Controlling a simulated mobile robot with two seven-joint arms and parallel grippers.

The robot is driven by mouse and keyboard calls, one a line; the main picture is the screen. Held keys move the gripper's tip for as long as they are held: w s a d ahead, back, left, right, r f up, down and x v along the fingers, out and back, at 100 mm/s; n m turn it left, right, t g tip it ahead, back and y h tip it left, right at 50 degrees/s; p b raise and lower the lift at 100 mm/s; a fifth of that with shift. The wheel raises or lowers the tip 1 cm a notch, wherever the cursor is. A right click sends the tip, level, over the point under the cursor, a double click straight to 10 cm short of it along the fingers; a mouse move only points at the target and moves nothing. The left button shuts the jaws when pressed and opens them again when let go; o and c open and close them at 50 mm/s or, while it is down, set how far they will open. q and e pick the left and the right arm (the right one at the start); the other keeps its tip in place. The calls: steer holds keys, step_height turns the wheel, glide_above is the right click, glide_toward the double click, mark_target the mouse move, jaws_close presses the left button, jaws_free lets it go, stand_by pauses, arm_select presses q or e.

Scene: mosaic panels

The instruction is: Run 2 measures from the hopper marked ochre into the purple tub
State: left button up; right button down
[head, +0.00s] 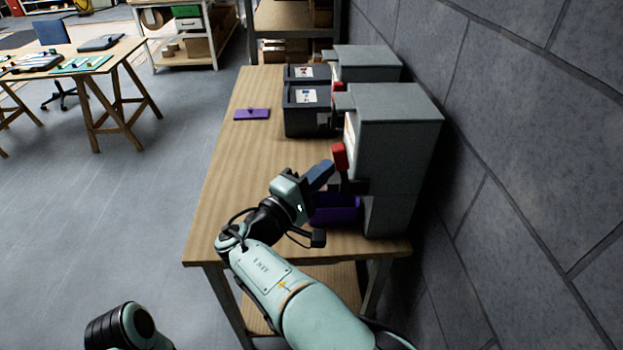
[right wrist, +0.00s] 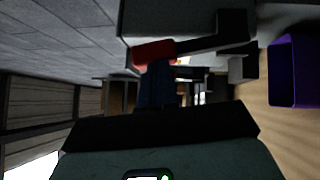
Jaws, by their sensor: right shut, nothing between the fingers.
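The near grey hopper (head: 398,135) stands on the wooden table against the wall. Its red lever (head: 340,156) sticks out at the front; the red end also shows in the right wrist view (right wrist: 153,52). I cannot read an ochre mark on it. The purple tub (head: 337,212) stands below the hopper's front, partly hidden by my right arm; its inside is not visible. It also shows in the right wrist view (right wrist: 293,70). My right gripper (head: 321,172) is shut and empty, its fingertips right at the red lever; I cannot tell if they touch. My left gripper is out of view.
A second grey hopper (head: 366,62) stands behind, with dark grey labelled bins (head: 306,120) beside the hoppers. A purple lid (head: 252,114) lies at the table's left edge. The table's (head: 240,175) left middle is clear. A stone wall (head: 520,150) closes the right side.

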mark_target(344, 162)
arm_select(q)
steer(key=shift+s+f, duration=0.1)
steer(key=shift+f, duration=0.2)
arm_select(e)
steer(key=shift+d+r+m+g+y, duration=0.35)
steer(key=shift+d+m+g+y, duration=0.1)
steer(key=shift+d+m, duration=0.25)
steer(key=shift+d+r+m+g+y, duration=0.3)
steer(key=shift+d+m+g+y, duration=0.15)
steer(key=shift+d+m, duration=0.25)
steer(key=shift+d, duration=0.1)
